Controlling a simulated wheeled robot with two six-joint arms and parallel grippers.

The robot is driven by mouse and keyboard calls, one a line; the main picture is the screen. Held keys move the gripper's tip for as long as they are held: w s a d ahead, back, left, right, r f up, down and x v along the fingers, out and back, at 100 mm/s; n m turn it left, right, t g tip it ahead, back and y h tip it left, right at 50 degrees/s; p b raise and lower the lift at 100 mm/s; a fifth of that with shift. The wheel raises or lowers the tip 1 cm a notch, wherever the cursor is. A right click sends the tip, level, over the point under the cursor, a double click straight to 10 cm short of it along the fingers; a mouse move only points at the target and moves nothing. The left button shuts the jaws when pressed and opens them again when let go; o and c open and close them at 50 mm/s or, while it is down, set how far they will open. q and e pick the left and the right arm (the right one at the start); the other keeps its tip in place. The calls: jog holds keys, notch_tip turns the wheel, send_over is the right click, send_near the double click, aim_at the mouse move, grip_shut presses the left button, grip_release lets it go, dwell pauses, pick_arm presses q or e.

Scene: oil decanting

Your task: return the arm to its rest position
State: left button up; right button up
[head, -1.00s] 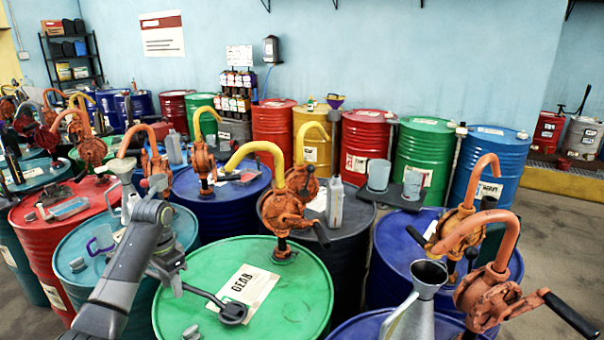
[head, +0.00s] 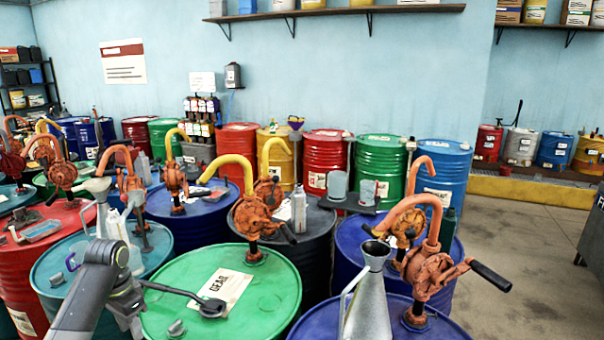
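My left arm comes in from the lower left, bent, with its dark grey wrist over the teal drum (head: 52,262) and the near edge of the green drum (head: 180,270). My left gripper (head: 134,322) points down at the end of this arm. Its fingers are small and partly hidden, so I cannot tell whether they are open. My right gripper is not in view.
Orange hand pumps (head: 257,215) with curved spouts rise from several drums around the arm. A metal pouring can (head: 366,300) stands on the near blue drum (head: 440,328). Open floor (head: 530,270) lies to the right.

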pick_arm(q)
jog(key=s+d+f+n+t, duration=0.1)
jog(key=s+d+f, duration=0.2)
jog(key=s+f, duration=0.5)
jog(key=s+d+f+n, duration=0.1)
jog(key=s+d+f, duration=0.1)
jog(key=s+f, duration=0.55)
jog(key=s+d+r+n+t+y, duration=0.1)
jog(key=s+d+r+n, duration=0.1)
jog(key=s, duration=0.8)
jog(key=s+d+r+n+t+y, duration=0.1)
jog(key=s+d+r+n+t, duration=0.1)
jog(key=s, duration=0.9)
notch_tip(320, 180, down, 31)
jog(key=a+g+b, duration=0.2)
jog(key=b, duration=0.3)
jog(key=s+d+f+g+h+b, duration=0.1)
jog(key=s+f+b, duration=0.2)
jog(key=s+f, duration=1.1)
notch_tip(320, 180, down, 4)
jog(key=shift+s+d+f+b, duration=0.15)
jog(key=shift+s+b, duration=0.15)
jog(key=shift+s, duration=0.1)
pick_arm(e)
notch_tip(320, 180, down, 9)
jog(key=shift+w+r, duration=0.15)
